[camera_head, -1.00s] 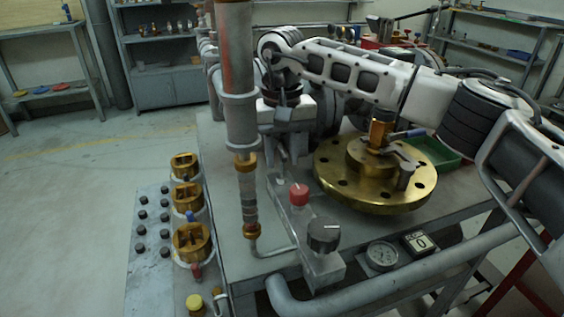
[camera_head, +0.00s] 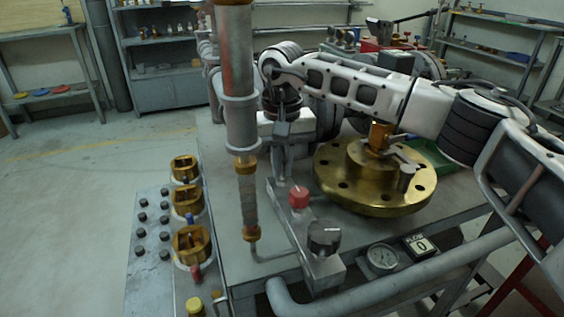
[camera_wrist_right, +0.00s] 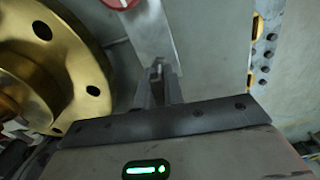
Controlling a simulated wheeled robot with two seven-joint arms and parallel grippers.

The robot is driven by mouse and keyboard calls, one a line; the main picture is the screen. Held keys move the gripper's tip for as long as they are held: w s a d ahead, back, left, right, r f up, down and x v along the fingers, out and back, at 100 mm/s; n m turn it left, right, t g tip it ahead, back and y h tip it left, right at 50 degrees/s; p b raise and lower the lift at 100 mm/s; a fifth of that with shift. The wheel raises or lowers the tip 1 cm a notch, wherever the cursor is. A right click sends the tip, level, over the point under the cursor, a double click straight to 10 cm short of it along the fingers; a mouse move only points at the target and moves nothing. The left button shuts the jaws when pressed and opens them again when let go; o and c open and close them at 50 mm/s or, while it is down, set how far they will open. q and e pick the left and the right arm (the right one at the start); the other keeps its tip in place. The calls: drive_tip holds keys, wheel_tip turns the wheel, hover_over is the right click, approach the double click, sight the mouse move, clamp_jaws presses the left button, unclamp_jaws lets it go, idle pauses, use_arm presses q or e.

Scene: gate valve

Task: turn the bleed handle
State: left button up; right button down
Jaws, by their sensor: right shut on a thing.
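My right gripper (camera_wrist_right: 158,88) reaches down to the far end of a grey metal bar (camera_wrist_right: 150,40) in the wrist view. Its fingers are shut on a small grey piece there, which I take to be the bleed handle (camera_wrist_right: 157,70); the fingers hide most of it. In the head view the right gripper (camera_head: 284,172) is at the bar's rear end, behind the red knob (camera_head: 299,196). A black knob (camera_head: 324,237) sits at the bar's near end. My left gripper is not in view.
A large brass flange (camera_head: 375,190) lies right of the bar. A vertical pipe (camera_head: 239,110) stands close on the left. Brass fittings (camera_head: 190,242) line the left panel.

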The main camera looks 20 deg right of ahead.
drive_tip(key=m+p, duration=0.1)
drive_tip(key=m, duration=0.2)
drive_tip(key=shift+r, duration=0.15)
drive_tip(key=m, duration=0.4)
drive_tip(key=shift+p, duration=0.4)
drive_tip(key=m, duration=0.2)
drive_tip(key=shift+m, duration=0.3)
drive_tip(key=m+p, duration=0.1)
drive_tip(key=m, duration=0.1)
drive_tip(key=shift+w+m, duration=0.1)
drive_tip(key=shift+m, duration=0.3)
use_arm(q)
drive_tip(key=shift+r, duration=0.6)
use_arm(e)
drive_tip(key=shift+d+m, duration=0.1)
drive_tip(key=shift+m, duration=2.1)
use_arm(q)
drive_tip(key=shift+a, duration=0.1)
use_arm(e)
drive_tip(key=c, duration=1.5)
unclamp_jaws()
